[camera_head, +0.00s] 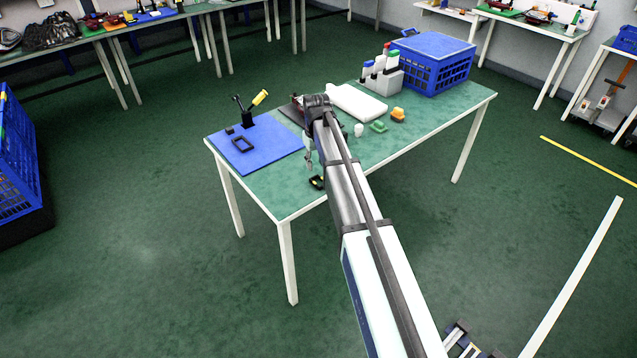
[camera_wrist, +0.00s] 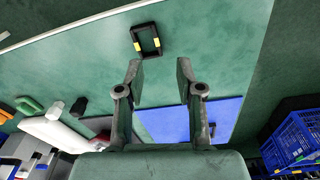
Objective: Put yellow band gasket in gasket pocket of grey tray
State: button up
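The yellow band gasket, a black rectangular frame with yellow bands, lies on the green tabletop near its front edge (camera_head: 317,183). It also shows in the wrist view just beyond my fingertips (camera_wrist: 147,29). My gripper (camera_wrist: 160,68) is open, with its two fingers apart and nothing between them; the gasket is ahead of them and slightly left. In the head view my gripper (camera_head: 310,165) is above the table beside the gasket, partly hidden by my arm. A dark grey flat thing (camera_head: 291,113), perhaps the grey tray, is mostly hidden behind my arm; its pocket cannot be made out.
A blue mat (camera_head: 265,155) holds a plain black frame (camera_head: 243,144) and a stand with a yellow-handled tool (camera_head: 259,98).

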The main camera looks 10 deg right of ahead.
jog(key=w+r+n, duration=0.1)
jog(key=w+r, duration=0.3)
jog(key=r, duration=0.2)
jog(key=n+g+p, duration=0.1)
jog(key=p, duration=0.2)
send_over(315, 183)
notch_tip(315, 183, down, 12)
jog(key=shift+a+f, duration=0.1)
jog(key=shift+f, duration=0.15)
jog(key=shift+w+f+p, duration=0.1)
jog(key=shift+f+p, duration=1)
jog(key=shift+f, duration=1.5)
grip_shut()
